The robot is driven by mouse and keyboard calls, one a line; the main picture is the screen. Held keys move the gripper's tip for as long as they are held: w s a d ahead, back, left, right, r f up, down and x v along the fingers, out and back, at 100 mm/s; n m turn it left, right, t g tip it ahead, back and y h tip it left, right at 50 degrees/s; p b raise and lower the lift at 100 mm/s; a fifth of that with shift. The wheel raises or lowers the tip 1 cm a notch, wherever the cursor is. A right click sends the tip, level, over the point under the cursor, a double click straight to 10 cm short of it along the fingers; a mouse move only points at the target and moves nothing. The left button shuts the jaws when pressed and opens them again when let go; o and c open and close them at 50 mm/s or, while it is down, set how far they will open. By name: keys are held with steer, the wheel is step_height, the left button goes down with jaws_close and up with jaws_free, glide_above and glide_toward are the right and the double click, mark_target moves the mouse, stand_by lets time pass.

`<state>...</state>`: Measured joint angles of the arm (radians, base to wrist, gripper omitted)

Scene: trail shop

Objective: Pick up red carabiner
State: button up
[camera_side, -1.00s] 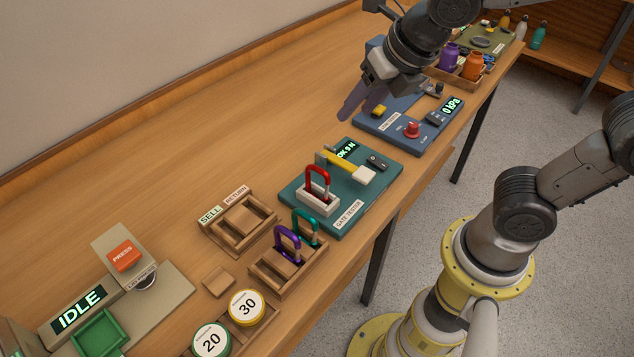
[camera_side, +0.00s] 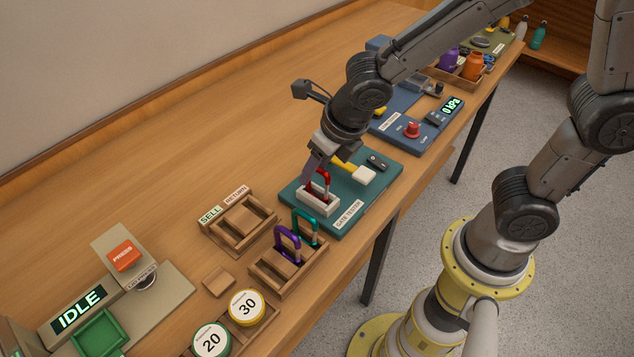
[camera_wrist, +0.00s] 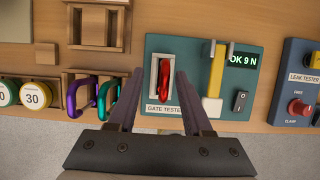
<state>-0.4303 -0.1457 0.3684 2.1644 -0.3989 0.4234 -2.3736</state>
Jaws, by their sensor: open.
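The red carabiner (camera_side: 325,184) stands upright in a white holder (camera_side: 318,204) on the teal gate tester board (camera_side: 345,225). My gripper (camera_side: 316,178) is open just above and at the carabiner, with one finger partly hiding it in the side view. In the wrist view the carabiner (camera_wrist: 165,80) lies between the lines of my open gripper's two fingers (camera_wrist: 156,72), apart from both. The tester's display reads "OK 9 N" in the wrist view (camera_wrist: 243,60).
A purple carabiner (camera_side: 288,245) and a teal carabiner (camera_side: 306,229) stand in a wooden rack (camera_side: 262,282) near the tester. A yellow lever (camera_wrist: 216,72) rises beside the red carabiner. A sell/return tray (camera_side: 212,231) and a blue leak tester (camera_side: 398,144) stand farther off.

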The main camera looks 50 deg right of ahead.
mark_target(311, 193)
steer(key=x, duration=0.3)
steer(key=shift+d+f, duration=0.3)
steer(key=shift+d, duration=0.05)
steer(key=shift+w+f, duration=0.3)
steer(key=shift+f, duration=0.3)
steer(key=shift+c, duration=0.2)
jaws_close()
